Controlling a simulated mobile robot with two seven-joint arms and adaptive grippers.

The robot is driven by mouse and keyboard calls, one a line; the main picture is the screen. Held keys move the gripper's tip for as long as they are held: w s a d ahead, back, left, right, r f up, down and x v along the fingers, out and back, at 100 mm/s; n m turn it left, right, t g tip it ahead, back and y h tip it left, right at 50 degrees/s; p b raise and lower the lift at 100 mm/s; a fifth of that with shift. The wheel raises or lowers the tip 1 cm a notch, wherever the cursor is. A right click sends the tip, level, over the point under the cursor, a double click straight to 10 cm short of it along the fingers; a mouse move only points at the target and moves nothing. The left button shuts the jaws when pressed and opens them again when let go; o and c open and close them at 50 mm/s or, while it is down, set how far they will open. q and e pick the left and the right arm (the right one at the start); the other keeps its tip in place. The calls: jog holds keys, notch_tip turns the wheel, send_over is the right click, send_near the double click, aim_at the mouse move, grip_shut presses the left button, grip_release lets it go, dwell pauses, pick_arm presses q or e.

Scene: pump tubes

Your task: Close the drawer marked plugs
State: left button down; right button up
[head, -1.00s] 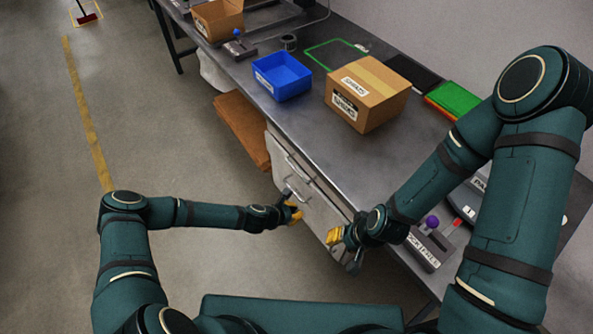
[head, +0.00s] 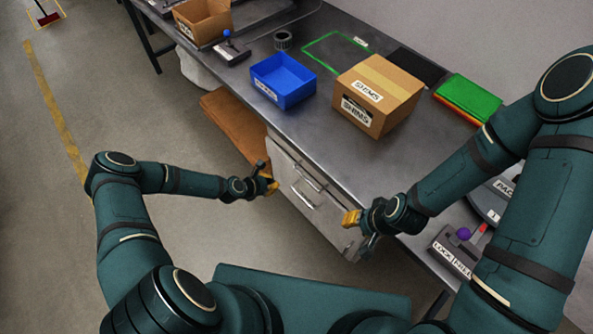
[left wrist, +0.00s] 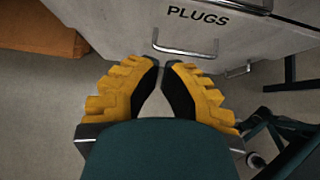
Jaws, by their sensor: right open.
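The drawer marked plugs shows in the left wrist view as a pale front (left wrist: 120,18) with black PLUGS lettering and a metal bar handle (left wrist: 185,46). In the head view the pale drawer unit (head: 325,215) is under the bench edge; I cannot tell how far the plugs drawer is out. My left gripper (head: 270,184) is beside the unit's left end. In the left wrist view its yellow-backed fingers (left wrist: 162,64) converge, tips almost together, just below the handle, with nothing seen between them. My right gripper (head: 352,220) is open and empty near the unit's right end.
On the bench (head: 325,125) stand a blue bin (head: 283,82), a closed cardboard box (head: 375,95) and an open one (head: 203,18). A labelled block with a purple knob (head: 455,250) is near my right arm. A brown panel (head: 235,130) is left of the drawers. The floor there is clear.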

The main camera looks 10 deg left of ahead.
pick_arm(q)
jog(key=x, duration=0.4)
jog(key=b+x, duration=0.1)
jog(key=x, duration=0.2)
jog(key=r+x, duration=0.1)
jog(key=x, duration=0.3)
jog(key=shift+w+d+f+b, duration=0.15)
jog(key=shift+w+d+b, duration=0.25)
jog(key=shift+w+d, duration=0.55)
jog(key=shift+w, duration=0.2)
pick_arm(e)
jog(key=shift+s+f, duration=0.2)
jog(key=shift+f, duration=0.3)
jog(key=shift+s+f, duration=0.15)
jog(key=shift+f, duration=0.35)
pick_arm(q)
jog(key=shift+w+d+b, duration=0.8)
jog(key=shift+w+b, duration=0.25)
jog(key=shift+b, duration=0.1)
pick_arm(e)
jog(key=shift+s+a+f, duration=0.1)
jog(key=shift+s+f, duration=0.1)
jog(key=shift+f, duration=0.35)
jog(key=shift+s+f, duration=0.2)
jog(key=shift+f, duration=0.3)
